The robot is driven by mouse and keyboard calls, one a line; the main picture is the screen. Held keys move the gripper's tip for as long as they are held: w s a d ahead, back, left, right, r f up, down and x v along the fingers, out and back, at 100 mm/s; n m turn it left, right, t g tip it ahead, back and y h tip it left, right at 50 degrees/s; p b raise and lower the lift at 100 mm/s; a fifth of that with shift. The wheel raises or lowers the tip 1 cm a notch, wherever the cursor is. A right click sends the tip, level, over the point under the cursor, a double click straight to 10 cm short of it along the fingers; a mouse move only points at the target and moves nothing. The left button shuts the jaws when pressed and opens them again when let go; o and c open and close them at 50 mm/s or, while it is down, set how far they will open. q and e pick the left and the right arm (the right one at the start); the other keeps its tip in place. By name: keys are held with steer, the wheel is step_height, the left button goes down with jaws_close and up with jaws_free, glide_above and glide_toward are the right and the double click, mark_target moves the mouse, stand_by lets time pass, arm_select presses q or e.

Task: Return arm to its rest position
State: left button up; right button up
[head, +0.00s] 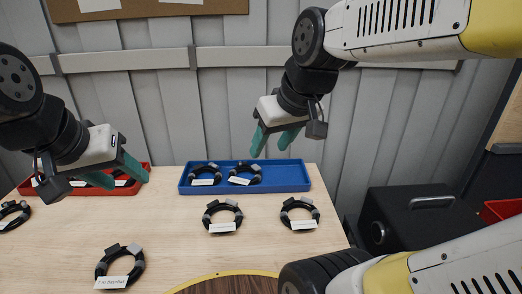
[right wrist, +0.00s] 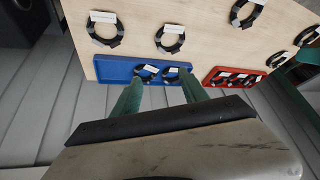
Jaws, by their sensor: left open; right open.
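My right gripper (head: 274,139) is open and empty, raised above the blue tray's back right side. Its green fingers also show in the right wrist view (right wrist: 160,100), apart, with nothing between them. My left gripper (head: 121,176) is open, above or in front of the red tray (head: 145,168) at the left; no held object shows. The blue tray (head: 285,184) holds two black strap coils (head: 205,175) with white labels. Black coils (head: 94,181) also lie in the red tray, partly hidden by the left gripper.
Several labelled black coils lie on the wooden table (head: 180,235), including one at front left (head: 119,266) and one at right (head: 299,213). A round brown board (head: 225,284) shows at the front edge. A black box (head: 412,222) stands right of the table. A ribbed wall is behind.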

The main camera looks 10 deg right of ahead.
steer(key=shift+s+a+f+m+t, duration=0.1)
steer(key=shift+s+f+m, duration=0.1)
steer(key=shift+s+m, duration=0.25)
steer(key=shift+s+a+f+m+t, duration=0.1)
steer(key=shift+s+f+m, duration=0.15)
steer(key=shift+s, duration=0.4)
steer(key=shift+s+a+f+m+t, duration=0.1)
steer(key=shift+s+f+m, duration=0.05)
steer(key=shift+s+m, duration=0.35)
